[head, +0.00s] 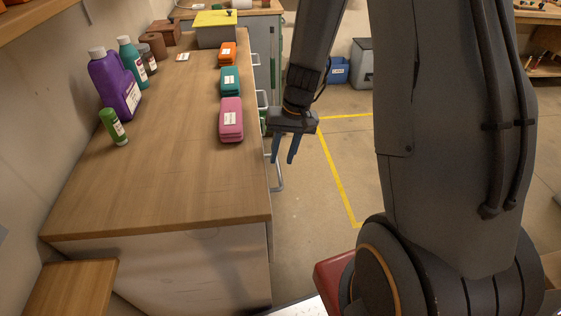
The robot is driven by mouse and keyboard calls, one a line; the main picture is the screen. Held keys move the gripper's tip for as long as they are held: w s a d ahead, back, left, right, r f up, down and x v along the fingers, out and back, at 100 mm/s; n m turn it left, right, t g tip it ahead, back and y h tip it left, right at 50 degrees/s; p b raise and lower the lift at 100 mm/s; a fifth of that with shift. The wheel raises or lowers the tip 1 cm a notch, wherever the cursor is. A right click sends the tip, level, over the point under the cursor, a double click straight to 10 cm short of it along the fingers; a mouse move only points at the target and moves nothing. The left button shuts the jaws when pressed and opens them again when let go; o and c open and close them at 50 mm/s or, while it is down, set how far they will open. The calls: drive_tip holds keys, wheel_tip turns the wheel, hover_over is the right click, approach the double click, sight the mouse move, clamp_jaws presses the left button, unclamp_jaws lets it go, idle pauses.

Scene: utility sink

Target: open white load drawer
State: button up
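The drawer fronts are on the right side of the wooden counter (160,190), seen almost edge-on, so I cannot tell which one is the white load drawer. Pale bar handles stick out from that side: a near one (279,180), a middle one (262,98) and a far one (255,59). My gripper (283,161) points down beside the counter's right edge, with its two blue-grey fingers apart and nothing visible between them. The fingers overlap the near handle in the picture; I cannot tell whether they touch it.
Pink (231,120), teal (230,82) and orange (227,54) labelled stacks lie along the counter's right edge. A purple jug (113,88) and several bottles stand at the left wall. The floor (345,150) right of the counter is open, marked with yellow tape.

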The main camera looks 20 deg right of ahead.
sight(279, 168)
drive_tip(key=shift+a+f, duration=0.2)
drive_tip(key=shift+f, duration=0.6)
drive_tip(key=shift+a+f, duration=0.15)
drive_tip(key=shift+f, duration=0.65)
clamp_jaws()
